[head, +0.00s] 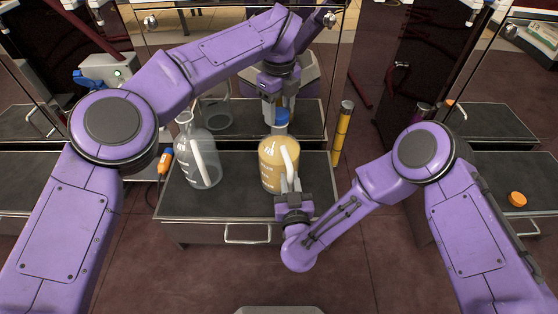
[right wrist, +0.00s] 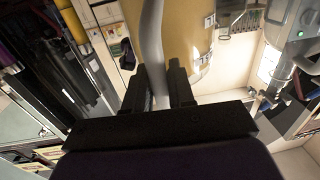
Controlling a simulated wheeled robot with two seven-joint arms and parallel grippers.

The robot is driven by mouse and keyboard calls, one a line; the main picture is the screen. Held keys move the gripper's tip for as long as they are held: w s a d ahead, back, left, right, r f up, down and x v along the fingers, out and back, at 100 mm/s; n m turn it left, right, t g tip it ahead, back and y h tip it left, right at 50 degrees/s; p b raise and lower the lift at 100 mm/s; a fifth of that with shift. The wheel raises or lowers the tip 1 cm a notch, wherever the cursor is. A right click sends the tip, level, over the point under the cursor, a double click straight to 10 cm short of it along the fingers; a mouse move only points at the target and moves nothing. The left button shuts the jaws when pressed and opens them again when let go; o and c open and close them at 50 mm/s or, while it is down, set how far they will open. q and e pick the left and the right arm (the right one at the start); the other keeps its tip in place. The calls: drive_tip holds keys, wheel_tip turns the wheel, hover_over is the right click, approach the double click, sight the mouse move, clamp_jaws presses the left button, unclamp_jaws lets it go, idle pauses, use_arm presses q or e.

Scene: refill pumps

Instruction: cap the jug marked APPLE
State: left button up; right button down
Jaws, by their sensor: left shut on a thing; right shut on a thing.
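A jug of pale yellow liquid (head: 272,168) stands upright on the dark-topped bench (head: 232,205); its white lettering is too partial to read as APPLE. My left gripper (head: 279,112) points down over this jug's mouth, shut on a blue cap (head: 281,124). The cap is at the neck; I cannot tell whether it is seated. My right gripper (head: 289,188) is shut on the jug's pale handle (head: 287,160) from the front. In the right wrist view the handle (right wrist: 152,45) runs between the fingers (right wrist: 160,90), with the yellow jug (right wrist: 185,40) behind it.
A clear, seemingly empty jug (head: 201,160) stands to the left on the same bench. A yellow cylinder (head: 342,133) stands by the bench's right edge. An orange object (head: 164,161) is at its left edge. An orange cap (head: 517,199) lies on the right-hand surface. A glass panel rises behind.

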use_arm(q)
drive_tip(key=m, duration=0.9)
drive_tip(key=shift+m, duration=0.3)
drive_tip(key=m, duration=1.7)
drive_tip(key=shift+m, duration=0.3)
drive_tip(key=o, duration=1.2)
drive_tip(key=shift+c, duration=0.2)
drive_tip(key=shift+r, duration=2.2)
